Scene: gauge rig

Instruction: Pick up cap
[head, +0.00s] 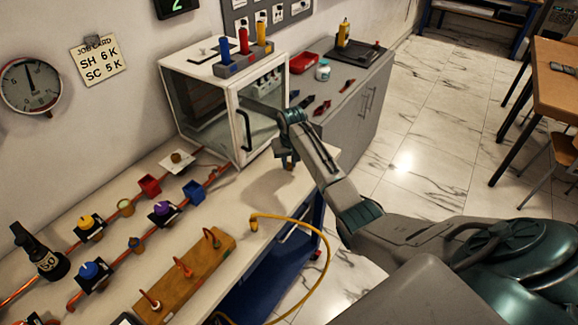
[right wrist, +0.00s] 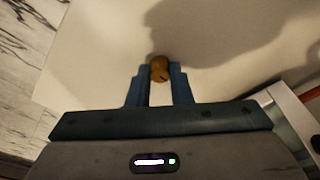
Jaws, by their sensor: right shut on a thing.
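My right gripper (head: 288,162) comes in from the right in the head view and points down over the bench's right end, in front of the glass-fronted cabinet. In the right wrist view, the right gripper (right wrist: 160,76) is shut on a small brass-coloured round cap (right wrist: 160,67) between its blue fingertips. The cap is held above the pale bench top, with a shadow on the surface beyond it. In the head view the fingers mostly hide the cap. My left gripper is not in view.
The bench top (head: 262,186) is clear below the gripper. The cabinet (head: 205,113) stands close behind. A yellow hose (head: 318,272) loops over the front edge. A wooden block (head: 188,274) with copper hooks and pipes with coloured valves lie to the left.

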